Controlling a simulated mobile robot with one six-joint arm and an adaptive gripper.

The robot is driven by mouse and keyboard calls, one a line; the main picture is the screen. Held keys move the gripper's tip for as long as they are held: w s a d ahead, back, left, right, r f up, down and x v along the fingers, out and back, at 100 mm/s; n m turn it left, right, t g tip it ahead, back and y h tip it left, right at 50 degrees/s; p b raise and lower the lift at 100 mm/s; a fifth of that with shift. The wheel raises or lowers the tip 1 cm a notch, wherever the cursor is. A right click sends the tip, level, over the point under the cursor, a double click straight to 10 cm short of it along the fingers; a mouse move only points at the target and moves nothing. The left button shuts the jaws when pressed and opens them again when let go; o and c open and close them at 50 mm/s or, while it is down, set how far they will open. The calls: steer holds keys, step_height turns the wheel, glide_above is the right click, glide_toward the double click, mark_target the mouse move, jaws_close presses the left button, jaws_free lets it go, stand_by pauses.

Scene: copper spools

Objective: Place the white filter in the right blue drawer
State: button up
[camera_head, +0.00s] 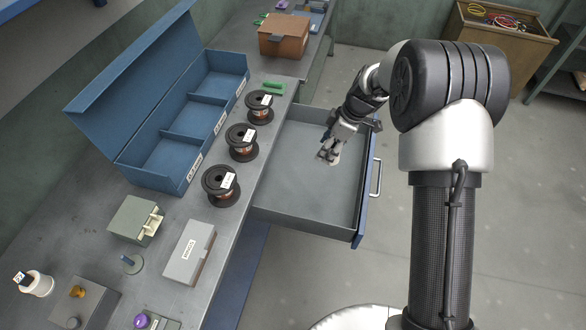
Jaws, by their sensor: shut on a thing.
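The blue drawer (365,205) is pulled out from under the bench at the centre. Its grey inside looks empty apart from what my gripper covers. My gripper (329,155) reaches down over the far right part of the drawer, inside its outline. It is shut on a small pale thing, which looks like the white filter (334,160). The fingers hide most of it. I cannot tell whether it touches the drawer floor.
Several copper spools (242,139) stand along the bench edge left of the drawer. A blue compartment box (176,150) with its lid up stands behind them. A grey box (190,252) and a green box (135,219) sit nearer. A brown box (284,36) stands at the back.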

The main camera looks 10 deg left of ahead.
steer(key=shift+a+f, duration=0.2)
steer(key=shift+f, duration=0.3)
step_height(320, 180, down, 19)
steer(key=b, duration=0.4)
steer(key=shift+f+b, duration=0.1)
steer(key=shift+b, duration=0.25)
steer(key=shift+f, duration=0.2)
steer(key=o, duration=1.1)
steer(key=shift+r, duration=0.15)
